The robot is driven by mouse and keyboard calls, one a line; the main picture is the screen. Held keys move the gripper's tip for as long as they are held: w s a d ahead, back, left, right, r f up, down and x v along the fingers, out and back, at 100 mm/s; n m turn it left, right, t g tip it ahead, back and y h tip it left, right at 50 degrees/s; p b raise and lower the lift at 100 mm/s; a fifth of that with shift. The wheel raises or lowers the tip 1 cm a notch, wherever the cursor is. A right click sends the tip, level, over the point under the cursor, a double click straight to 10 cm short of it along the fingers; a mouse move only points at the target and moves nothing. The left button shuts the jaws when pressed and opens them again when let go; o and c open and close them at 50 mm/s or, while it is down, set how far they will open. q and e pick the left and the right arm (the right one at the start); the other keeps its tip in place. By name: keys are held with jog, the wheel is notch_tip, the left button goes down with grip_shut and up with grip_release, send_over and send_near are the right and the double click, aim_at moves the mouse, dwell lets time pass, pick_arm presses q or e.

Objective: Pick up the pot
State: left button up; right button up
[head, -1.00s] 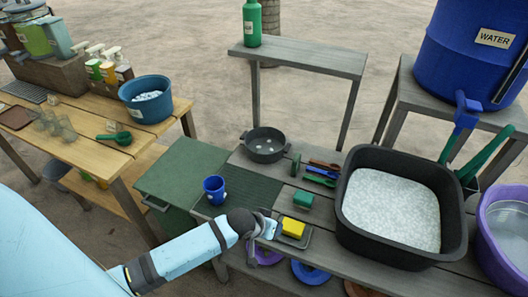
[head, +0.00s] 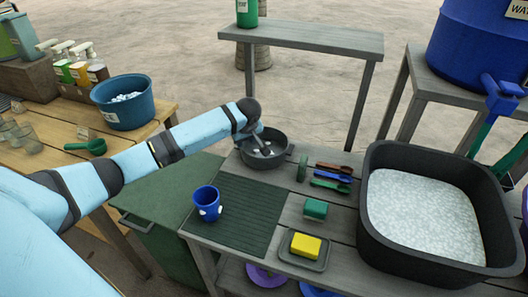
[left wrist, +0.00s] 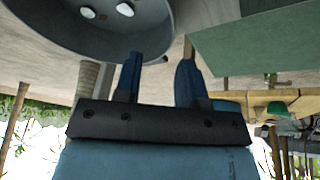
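The pot (head: 270,164) is a round dark grey pan with a few white pieces inside. It stands at the far left part of the grey bench. My left gripper (head: 264,149) reaches over the pot from the left, pointing down at it. In the left wrist view, the two dark fingers of my left gripper (left wrist: 158,62) are apart with nothing seen held between them. The pot (left wrist: 70,35) fills the upper left there, its edge close to the left finger. I cannot tell whether a finger touches it. My right gripper is not in view.
A blue cup (head: 206,204) stands on the dark ribbed mat. A yellow sponge (head: 306,246) lies in a tray, and a green block (head: 316,208) and several tools lie nearby. A large black tub (head: 375,230) fills the right. A raised grey shelf (head: 300,40) stands behind.

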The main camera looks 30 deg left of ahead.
aim_at(243, 157)
pick_arm(q)
jog(key=x, duration=0.4)
jog(key=b+x, duration=0.1)
jog(key=x, duration=0.3)
jog(key=shift+s, duration=0.3)
grip_shut()
